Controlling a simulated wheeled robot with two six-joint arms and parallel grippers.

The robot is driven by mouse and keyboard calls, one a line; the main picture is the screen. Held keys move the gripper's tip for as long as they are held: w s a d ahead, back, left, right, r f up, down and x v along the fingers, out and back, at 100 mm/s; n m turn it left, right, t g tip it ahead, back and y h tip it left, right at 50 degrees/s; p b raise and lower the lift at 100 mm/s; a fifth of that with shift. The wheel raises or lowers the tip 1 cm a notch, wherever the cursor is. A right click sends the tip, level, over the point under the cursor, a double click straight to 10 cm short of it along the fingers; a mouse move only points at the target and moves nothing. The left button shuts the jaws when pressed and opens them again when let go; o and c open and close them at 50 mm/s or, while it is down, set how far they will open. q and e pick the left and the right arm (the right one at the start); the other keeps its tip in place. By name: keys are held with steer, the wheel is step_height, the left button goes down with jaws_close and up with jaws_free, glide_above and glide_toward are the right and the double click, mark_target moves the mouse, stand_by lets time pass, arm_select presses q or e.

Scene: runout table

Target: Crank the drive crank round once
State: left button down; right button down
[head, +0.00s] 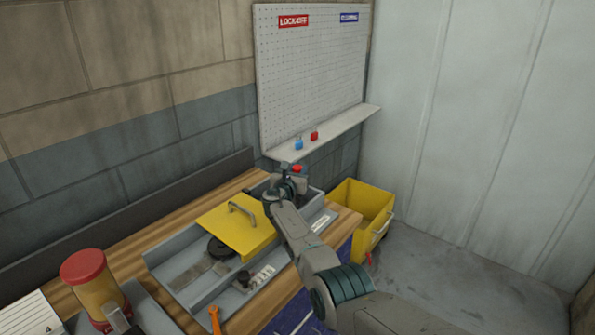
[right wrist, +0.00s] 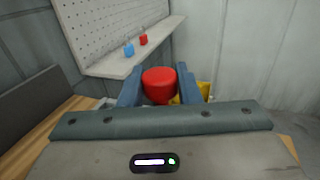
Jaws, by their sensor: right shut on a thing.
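The drive crank's red knob (head: 296,168) shows at the far end of the grey machine (head: 172,277) on the bench. My right gripper (head: 287,180) reaches over the machine and is shut on this knob. In the right wrist view the red knob (right wrist: 159,85) sits between the two blue-grey fingers (right wrist: 160,88). The rest of the crank is hidden behind my gripper and wrist.
A yellow cover (head: 235,232) with a handle lies over the machine. A red-and-yellow canister (head: 88,277) and an orange wrench (head: 214,318) are at the near left. A yellow bin (head: 365,203) stands beyond the bench. Blue (head: 299,144) and red (head: 314,135) padlocks sit on the wall shelf.

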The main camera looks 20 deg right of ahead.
steer(key=c, duration=1.1)
jaws_free()
steer(key=shift+p+v, duration=0.35)
steer(key=shift+v, duration=0.45)
steer(key=v, duration=0.9)
